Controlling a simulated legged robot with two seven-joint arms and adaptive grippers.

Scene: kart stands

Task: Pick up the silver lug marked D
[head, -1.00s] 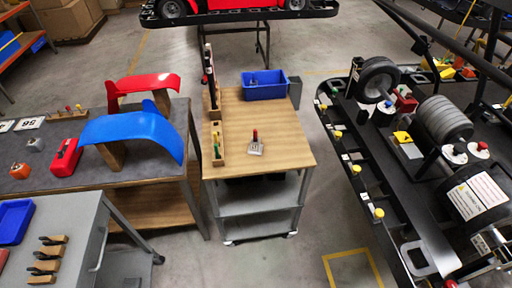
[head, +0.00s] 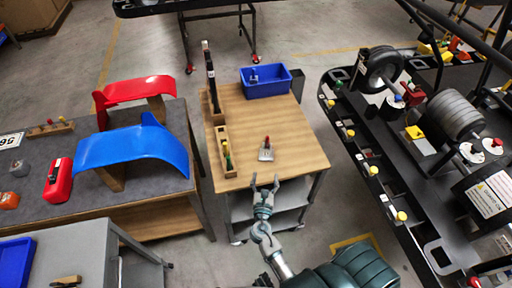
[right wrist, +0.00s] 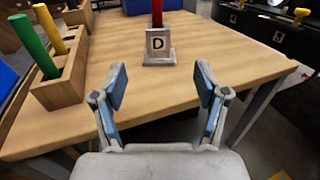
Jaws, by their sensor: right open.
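The silver lug marked D (head: 266,153) stands upright on the wooden cart top (head: 290,140), with a red peg on top. In the right wrist view the lug (right wrist: 158,46) shows its black D on a pale plate, straight ahead between the fingers and beyond them. My right gripper (head: 265,183) is open and empty at the front edge of the cart, short of the lug. Its two fingers (right wrist: 162,88) are spread apart in the right wrist view. My left gripper is not in view.
A wooden rack (head: 224,152) with green and yellow pegs stands on the cart left of the lug. A blue bin (head: 266,91) sits at the back. A black kart frame (head: 385,190) is to the right. Bare wood surrounds the lug.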

